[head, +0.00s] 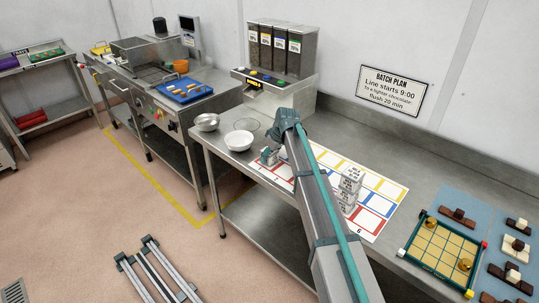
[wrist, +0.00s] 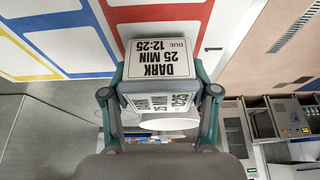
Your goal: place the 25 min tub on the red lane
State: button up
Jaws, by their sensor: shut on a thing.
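My gripper (wrist: 160,95) is shut on a white tub (wrist: 164,66) whose label reads "DARK 25 MIN DUE 12:25". In the head view my gripper (head: 269,156) and the tub are at the left end of the lane mat (head: 330,159), partly hidden by my arm. The mat has yellow, blue and red outlined lanes. The red lane (head: 368,226) runs along the front edge. In the wrist view the red outline (wrist: 160,14) shows just beyond the tub, with blue (wrist: 97,22) beside it. I cannot tell whether the tub touches the mat.
Stacked labelled tubs (head: 349,188) stand on the mat right of my arm. A white bowl (head: 239,141) and a steel bowl (head: 207,122) stand left of the mat. A green-framed tray (head: 441,247) lies at the right. Dispensers (head: 280,48) stand behind.

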jog(key=shift+f, duration=0.2)
jog(key=shift+f, duration=0.2)
jog(key=o, duration=1.2)
jog(key=shift+o, duration=0.2)
jog(key=shift+r, duration=0.1)
jog(key=shift+r, duration=0.2)
jog(key=b+v, duration=0.2)
jog(key=v, duration=1)
jog(key=shift+b, duration=0.4)
